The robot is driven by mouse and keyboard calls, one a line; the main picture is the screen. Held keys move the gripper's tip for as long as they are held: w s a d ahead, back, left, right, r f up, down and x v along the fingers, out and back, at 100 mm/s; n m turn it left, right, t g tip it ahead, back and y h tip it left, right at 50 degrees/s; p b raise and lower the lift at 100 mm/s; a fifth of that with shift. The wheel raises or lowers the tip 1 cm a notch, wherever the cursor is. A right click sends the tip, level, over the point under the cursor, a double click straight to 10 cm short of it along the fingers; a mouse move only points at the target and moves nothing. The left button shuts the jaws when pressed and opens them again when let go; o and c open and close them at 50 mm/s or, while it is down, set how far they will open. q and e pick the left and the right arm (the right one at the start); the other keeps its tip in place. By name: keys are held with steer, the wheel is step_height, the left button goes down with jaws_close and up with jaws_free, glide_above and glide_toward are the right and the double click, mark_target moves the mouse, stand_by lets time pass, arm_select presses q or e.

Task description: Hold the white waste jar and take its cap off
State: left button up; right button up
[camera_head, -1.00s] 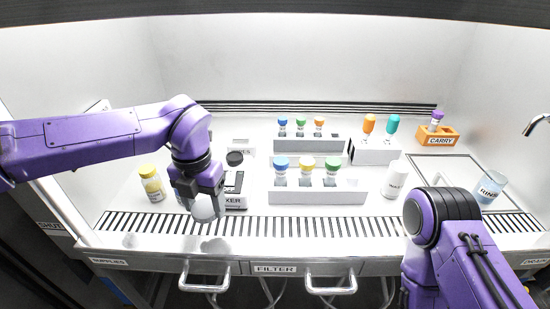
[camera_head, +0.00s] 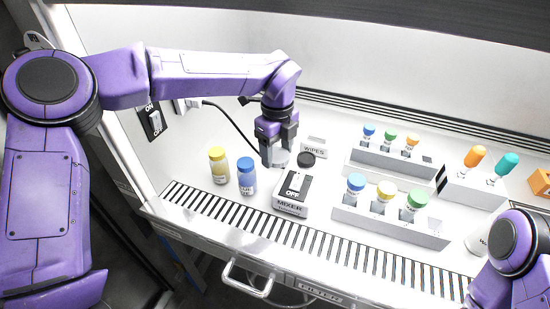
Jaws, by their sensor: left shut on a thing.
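The white jar (camera_head: 477,241) stands at the right of the bench, partly hidden behind my right arm. Its label is too small to read here, and I cannot tell whether its cap is on. My left gripper (camera_head: 279,153) points down behind the mixer, far to the left of the jar. It is shut on a small pale grey-white round piece (camera_head: 281,159). I cannot tell from its shape whether that is a cap. My right arm shows at the lower right, but its gripper is out of view.
A yellow-capped bottle (camera_head: 219,166) and a blue-capped bottle (camera_head: 247,177) stand left of the mixer (camera_head: 292,191). A dark-capped item (camera_head: 306,161) is close to the left gripper. White racks (camera_head: 390,226) with coloured caps fill the middle right. A slotted grille runs along the front.

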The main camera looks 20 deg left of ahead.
arm_select(q)
glide_above(271, 171)
step_height(271, 171, down, 6)
steer(key=shift+s+r+p, duration=0.15)
steer(key=shift+r+p, duration=0.1)
steer(key=shift+p, duration=0.15)
steer(key=f, duration=0.3)
steer(key=shift+w+a+f, duration=0.1)
steer(key=shift+w+f, duration=0.15)
steer(key=shift+f, duration=0.1)
